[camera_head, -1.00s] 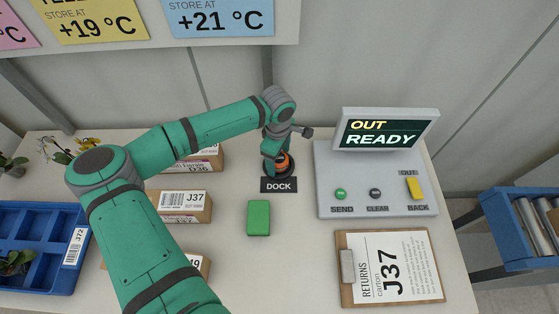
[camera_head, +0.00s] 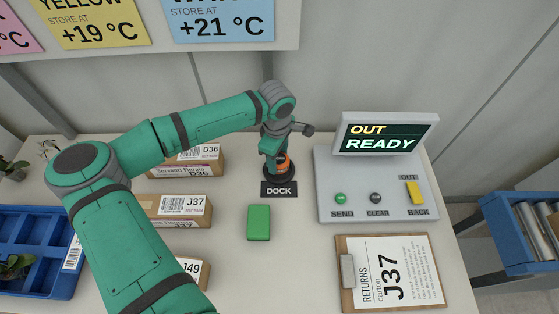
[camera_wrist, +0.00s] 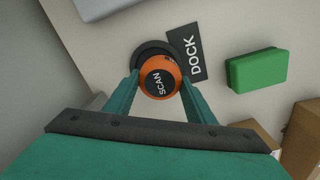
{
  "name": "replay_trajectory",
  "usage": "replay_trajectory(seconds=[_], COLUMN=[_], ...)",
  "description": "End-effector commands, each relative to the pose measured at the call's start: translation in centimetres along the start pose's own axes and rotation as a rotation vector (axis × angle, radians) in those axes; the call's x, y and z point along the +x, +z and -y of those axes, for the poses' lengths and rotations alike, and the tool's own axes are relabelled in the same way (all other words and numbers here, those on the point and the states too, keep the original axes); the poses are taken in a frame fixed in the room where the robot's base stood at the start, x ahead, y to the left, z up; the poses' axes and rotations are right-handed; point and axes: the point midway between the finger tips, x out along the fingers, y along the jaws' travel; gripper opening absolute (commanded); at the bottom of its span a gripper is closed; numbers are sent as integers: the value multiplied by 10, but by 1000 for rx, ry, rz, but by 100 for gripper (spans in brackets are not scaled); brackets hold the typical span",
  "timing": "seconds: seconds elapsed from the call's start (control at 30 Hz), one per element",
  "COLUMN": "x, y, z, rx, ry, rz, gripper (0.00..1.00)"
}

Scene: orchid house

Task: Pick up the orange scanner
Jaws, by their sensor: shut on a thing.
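The orange scanner (camera_wrist: 160,78) has a round dark top marked SCAN and an orange rim. In the wrist view it sits between the two fingers of my gripper (camera_wrist: 159,92), which is shut on it. In the head view the orange side of the scanner (camera_head: 283,165) shows partly behind my gripper (camera_head: 276,158). The black dock (camera_head: 279,176) is under the scanner, with a DOCK label (camera_head: 279,190) in front. My fingers hide part of the scanner, and I cannot tell whether it still touches the dock.
A green block (camera_head: 259,222) lies in front of the dock. A grey console (camera_head: 372,185) reading OUT READY and a clipboard (camera_head: 391,272) stand to the right. Cartons (camera_head: 184,212) and a blue tray (camera_head: 35,245) are at the left. Bare table lies between block and clipboard.

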Motion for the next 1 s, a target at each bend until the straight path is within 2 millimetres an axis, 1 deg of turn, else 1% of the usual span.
replay_trajectory(seconds=[0.03, 0.23, 0.3, 0.5, 0.6, 0.7, 0.83, 1.0], x=[-11, -55, -61, -79, -85, -89, -92, -92], y=[-1, 0, 0, 3, 3, 4, 4, 4], z=[8, 44, 63, 101, 114, 122, 127, 128], rx=[2, 1, -1, 1, 0, 1, 0, 0], ry=[1, 0, -1, -1, -1, -1, -1, -1], rz=[-4, -4, -4, -2, -2, -1, 0, 0], gripper=[25, 25, 25, 25, 25, 25, 25, 25])
